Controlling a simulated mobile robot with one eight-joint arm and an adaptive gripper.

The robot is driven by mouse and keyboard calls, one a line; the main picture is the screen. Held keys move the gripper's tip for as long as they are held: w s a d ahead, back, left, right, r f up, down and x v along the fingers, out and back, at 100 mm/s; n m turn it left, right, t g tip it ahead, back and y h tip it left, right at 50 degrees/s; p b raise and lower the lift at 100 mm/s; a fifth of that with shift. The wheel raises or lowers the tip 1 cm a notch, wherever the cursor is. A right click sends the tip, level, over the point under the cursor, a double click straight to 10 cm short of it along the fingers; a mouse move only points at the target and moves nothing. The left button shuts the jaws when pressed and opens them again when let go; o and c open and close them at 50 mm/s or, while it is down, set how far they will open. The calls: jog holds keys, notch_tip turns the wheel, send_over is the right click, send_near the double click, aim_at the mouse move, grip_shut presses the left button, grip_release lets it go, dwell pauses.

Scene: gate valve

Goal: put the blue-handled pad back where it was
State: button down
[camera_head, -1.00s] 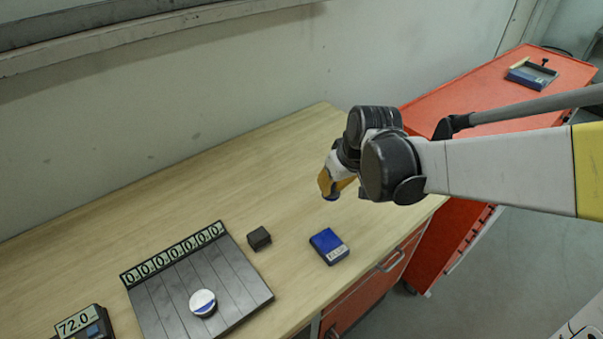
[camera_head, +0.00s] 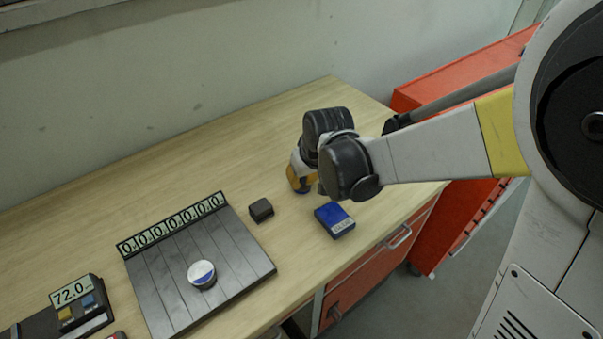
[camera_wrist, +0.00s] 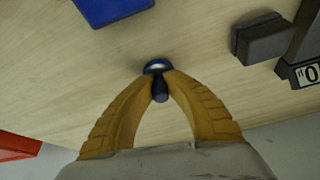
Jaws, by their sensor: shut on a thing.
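My gripper (camera_wrist: 158,84) is shut on a small dark blue handled pad (camera_wrist: 157,68) with a pale, shiny round part, held between the yellow fingertips. In the head view my gripper (camera_head: 301,184) is over the wooden table, behind and left of the blue box and right of the dark block.
A small dark block (camera_head: 261,210) sits beside a black slatted plate (camera_head: 180,285) carrying a round silver-blue piece (camera_head: 202,274). A "72.0" display (camera_head: 73,292) stands left. Orange cabinets (camera_head: 465,70) stand right.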

jog(key=shift+f, duration=0.1)
jog(key=c, duration=1.8)
grip_release()
jog(key=shift+f, duration=0.1)
jog(key=o, duration=0.3)
jog(key=shift+r, duration=0.35)
jog(key=p+v, duration=0.4)
jog(key=v, duration=0.8)
jog(key=s+d+r+m+t, duration=0.1)
jog(key=s+d, duration=0.3)
jog(key=s+d+r+m+t+h, duration=0.1)
jog(key=s+d+r+m, duration=0.1)
jog(key=s+d, duration=0.3)
jog(key=s+d+r+m+t, duration=0.1)
jog(key=s+d, duration=0.3)
jog(key=shift+s+d+r+h, duration=0.2)
jog(key=shift+s+d+h, duration=0.05)
jog(key=shift+d+h, duration=0.15)
